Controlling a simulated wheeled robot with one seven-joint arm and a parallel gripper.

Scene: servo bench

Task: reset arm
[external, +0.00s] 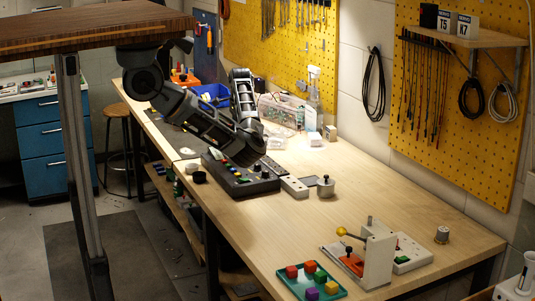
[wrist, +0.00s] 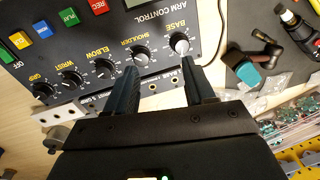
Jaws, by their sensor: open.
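The arm control box (external: 240,183) is dark and sits on the bench below my gripper. In the wrist view its panel (wrist: 118,28) shows a BASE knob (wrist: 180,44), SHOULDER knob (wrist: 140,56), ELBOW knob (wrist: 104,68), WRIST knob (wrist: 72,79) and GRIP knob (wrist: 42,92). A small arm with a teal end (wrist: 249,73) lies on a dark mat.
A green tray of coloured blocks (external: 333,291) and a lever fixture (external: 378,258) stand at the near right. A metal weight (external: 325,187) and white strip (external: 294,187) lie beside the box. The bench middle (external: 270,225) is clear.

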